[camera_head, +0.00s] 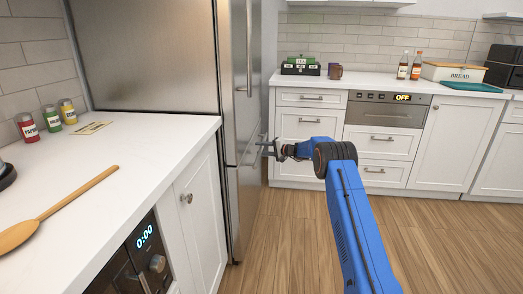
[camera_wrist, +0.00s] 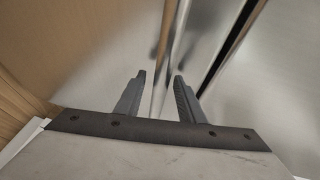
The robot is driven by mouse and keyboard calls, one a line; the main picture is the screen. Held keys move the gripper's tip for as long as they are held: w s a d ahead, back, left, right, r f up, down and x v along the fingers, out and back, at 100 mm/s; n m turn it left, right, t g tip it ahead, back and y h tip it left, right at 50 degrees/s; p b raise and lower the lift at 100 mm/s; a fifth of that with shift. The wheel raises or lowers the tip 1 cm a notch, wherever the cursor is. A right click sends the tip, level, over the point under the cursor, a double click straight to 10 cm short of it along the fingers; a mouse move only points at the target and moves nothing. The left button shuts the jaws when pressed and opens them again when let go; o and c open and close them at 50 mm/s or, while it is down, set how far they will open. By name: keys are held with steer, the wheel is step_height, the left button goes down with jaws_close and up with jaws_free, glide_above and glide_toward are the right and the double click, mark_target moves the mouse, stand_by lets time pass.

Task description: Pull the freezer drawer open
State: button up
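The freezer drawer (camera_head: 247,205) is the lower steel front of the tall fridge and looks shut. Its bar handle (camera_head: 256,151) is near its top edge, partly hidden by my gripper. My gripper (camera_head: 266,147) is at this handle, at the end of the blue arm. In the wrist view, my gripper (camera_wrist: 160,76) is open, with one finger on each side of the shiny handle bar (camera_wrist: 161,80). Gaps show between bar and fingers; I cannot tell how deep the bar sits. The steel drawer front also shows in the wrist view (camera_wrist: 105,70).
The upper fridge door has a long vertical handle (camera_head: 249,50). A white counter (camera_head: 130,160) with a wooden spoon (camera_head: 60,208) and spice jars stands at the left. White cabinets (camera_head: 310,125) stand behind the arm. The wooden floor (camera_head: 285,235) beside the fridge is clear.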

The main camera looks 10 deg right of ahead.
jaws_close()
steer(key=s+d, duration=0.3)
steer(key=d, duration=0.8)
steer(key=s+d, duration=0.4)
steer(key=d, duration=0.8)
steer(key=s+d, duration=0.4)
steer(key=d, duration=0.7)
steer(key=shift+s+d, duration=0.15)
steer(key=shift+d, duration=0.25)
jaws_free()
steer(key=v, duration=1.7)
steer(key=shift+s+d, duration=0.15)
steer(key=shift+d, duration=0.05)
